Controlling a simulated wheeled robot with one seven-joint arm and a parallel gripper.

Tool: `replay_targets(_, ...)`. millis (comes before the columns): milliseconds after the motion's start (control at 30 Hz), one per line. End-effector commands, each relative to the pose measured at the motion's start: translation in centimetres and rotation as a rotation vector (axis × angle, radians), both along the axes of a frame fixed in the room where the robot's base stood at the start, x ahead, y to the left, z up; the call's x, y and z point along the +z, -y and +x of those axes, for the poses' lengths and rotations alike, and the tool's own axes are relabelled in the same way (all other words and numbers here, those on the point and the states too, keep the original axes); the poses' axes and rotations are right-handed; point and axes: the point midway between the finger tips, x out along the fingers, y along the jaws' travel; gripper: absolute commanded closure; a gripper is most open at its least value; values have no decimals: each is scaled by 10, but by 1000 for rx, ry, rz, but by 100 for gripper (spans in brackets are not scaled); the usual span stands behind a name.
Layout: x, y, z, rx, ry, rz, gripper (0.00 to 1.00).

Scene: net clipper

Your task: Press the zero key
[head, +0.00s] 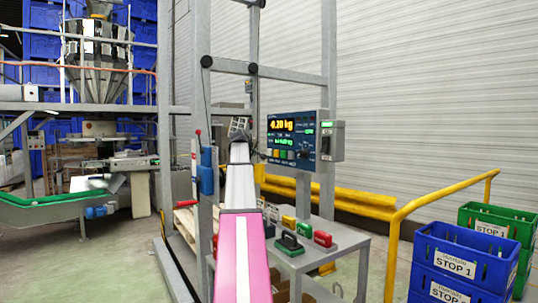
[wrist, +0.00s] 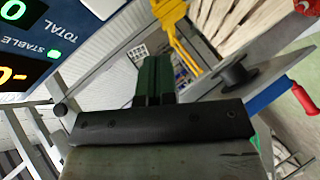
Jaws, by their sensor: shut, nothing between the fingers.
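The scale indicator (head: 305,138) is a dark blue panel on a post, right of my gripper in the head view. Its lit display (head: 281,125) shows yellow digits that look like -0.20 kg. Part of the panel (wrist: 42,45) shows at the upper left of the wrist view, with "TOTAL", "STABLE" and a green light. My gripper (head: 240,123) is shut and empty, left of the panel and apart from it. Its dark green fingers (wrist: 153,72) show in the wrist view.
A grey frame post (head: 203,90) stands left of my arm. A yellow rail (head: 440,205) and blue crates (head: 462,262) are at right. In the wrist view, a yellow part (wrist: 182,35) lies beyond the fingers.

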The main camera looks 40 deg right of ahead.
Motion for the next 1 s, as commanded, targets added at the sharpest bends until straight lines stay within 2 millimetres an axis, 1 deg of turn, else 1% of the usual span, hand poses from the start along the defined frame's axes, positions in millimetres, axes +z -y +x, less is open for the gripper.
replay_targets(33, 1, 8, 0, -1, 0, 1, 100)
replay_targets(200, 0, 30, -3, -2, 0, 1, 100)
replay_targets(400, 0, 48, -4, 0, 0, 1, 100)
replay_targets(533, 0, 53, -6, 0, 0, 0, 100)
replay_targets(1000, 0, 53, -6, 0, 0, 1, 100)
